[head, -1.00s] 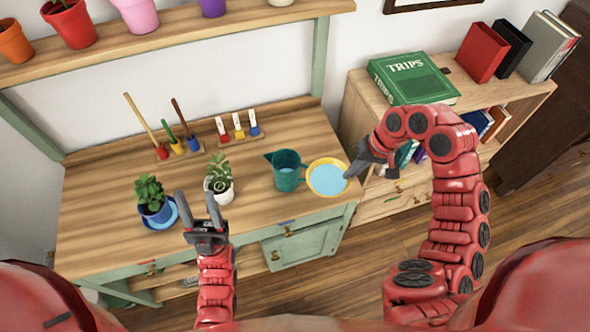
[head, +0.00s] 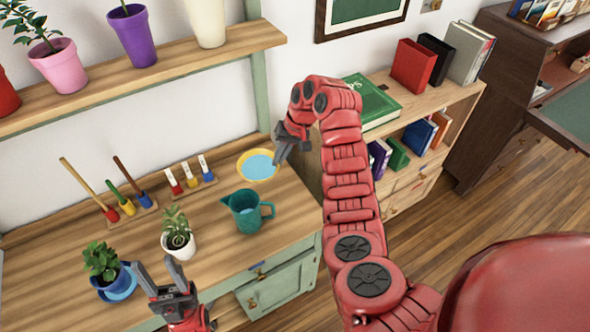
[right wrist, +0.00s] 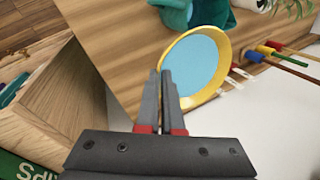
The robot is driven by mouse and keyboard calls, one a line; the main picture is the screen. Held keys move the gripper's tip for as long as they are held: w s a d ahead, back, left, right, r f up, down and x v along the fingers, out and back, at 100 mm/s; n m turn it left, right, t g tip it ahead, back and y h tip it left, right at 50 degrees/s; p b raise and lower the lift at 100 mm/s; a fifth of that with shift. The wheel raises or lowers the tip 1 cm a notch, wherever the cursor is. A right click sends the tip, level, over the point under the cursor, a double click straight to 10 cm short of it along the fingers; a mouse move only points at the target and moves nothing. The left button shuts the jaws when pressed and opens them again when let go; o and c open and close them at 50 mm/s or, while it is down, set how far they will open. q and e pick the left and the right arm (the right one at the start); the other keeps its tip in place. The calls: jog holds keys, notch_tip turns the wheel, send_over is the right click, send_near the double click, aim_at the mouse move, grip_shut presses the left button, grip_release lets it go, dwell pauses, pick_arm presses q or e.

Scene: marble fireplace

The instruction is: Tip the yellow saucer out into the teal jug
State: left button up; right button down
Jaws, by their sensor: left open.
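The yellow saucer (head: 240,172) holds a flat light-blue fill and looks about level, behind the teal jug (head: 246,212). My right gripper (head: 279,154) is at the saucer's right rim. In the right wrist view its fingers (right wrist: 161,75) are close together on the near rim of the saucer (right wrist: 223,45), and the saucer looks raised off the bench. The teal jug stands upright on the bench with its handle to the right; part of it shows beyond the saucer in the right wrist view (right wrist: 212,12). My left gripper (head: 155,264) is open and empty, by the potted plants.
A blue-potted plant (head: 103,265) and a white-potted plant (head: 178,240) stand left of the jug. Coloured peg stands (head: 135,207) are at the back of the bench. A shelf of pots (head: 150,70) hangs above. A bookcase (head: 440,115) stands to the right.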

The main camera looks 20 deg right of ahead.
aim_at(255, 166)
jog(key=shift+n+g, duration=0.3)
jog(key=shift+n, duration=0.3)
jog(key=a, duration=0.2)
jog(key=w+a, duration=0.1)
jog(key=a+b, duration=0.1)
jog(key=a, duration=0.1)
jog(key=shift+w+a, duration=0.3)
jog(key=shift+a, duration=0.05)
jog(key=shift+a+f, duration=0.1)
jog(key=shift+a, duration=0.1)
jog(key=shift+d+f+b, duration=0.1)
jog(key=shift+f+b, duration=0.3)
jog(key=shift+f, duration=0.5)
jog(key=t+p, duration=0.1)
jog(key=p, duration=0.1)
jog(key=r+t+p, duration=0.1)
jog(key=p, duration=0.2)
jog(key=shift+s+n+t, duration=0.3)
jog(key=shift+n, duration=0.1)
jog(key=shift+f, duration=0.1)
jog(key=shift+s+r+t, duration=0.1)
jog(key=shift+r+t, duration=0.1)
jog(key=shift+t, duration=0.4)
jog(key=shift+s+r+t, duration=0.25)
jog(key=shift+s+t, duration=0.05)
jog(key=shift+t, duration=0.5)
